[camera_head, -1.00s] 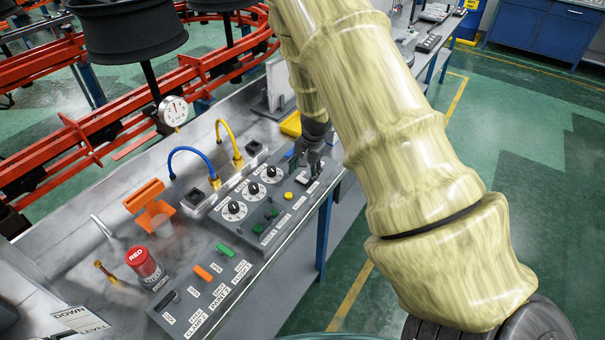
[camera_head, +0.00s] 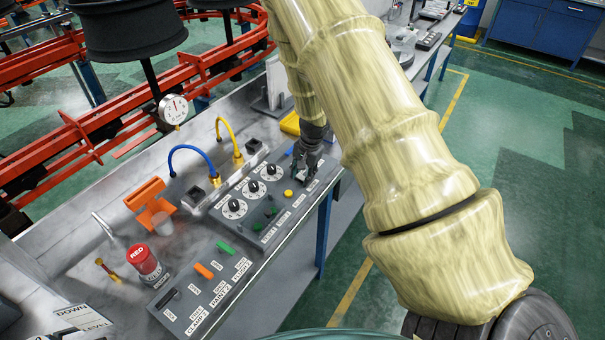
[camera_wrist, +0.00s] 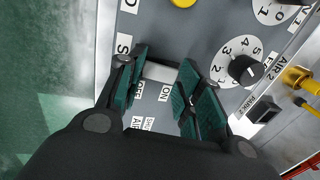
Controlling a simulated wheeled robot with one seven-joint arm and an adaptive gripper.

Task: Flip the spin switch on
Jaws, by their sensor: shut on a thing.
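The spin switch (camera_wrist: 158,72) is a pale block on the grey control panel (camera_wrist: 195,30), seen in the wrist view between my fingers. OFF and ON labels are beside it; the rest of its label is partly cut off by a finger. My gripper (camera_wrist: 160,88) has one green-padded finger on each side of the switch and is shut on it. In the head view my gripper (camera_head: 306,170) is down at the far right end of the panel (camera_head: 232,228), where its fingers hide the switch.
Several black dials (camera_head: 254,187) and a yellow button (camera_head: 288,193) are on the panel near my gripper. Blue (camera_head: 190,150) and yellow (camera_head: 229,130) hoses rise behind. A red can (camera_head: 144,261) stands at the left. Open floor lies right of the bench.

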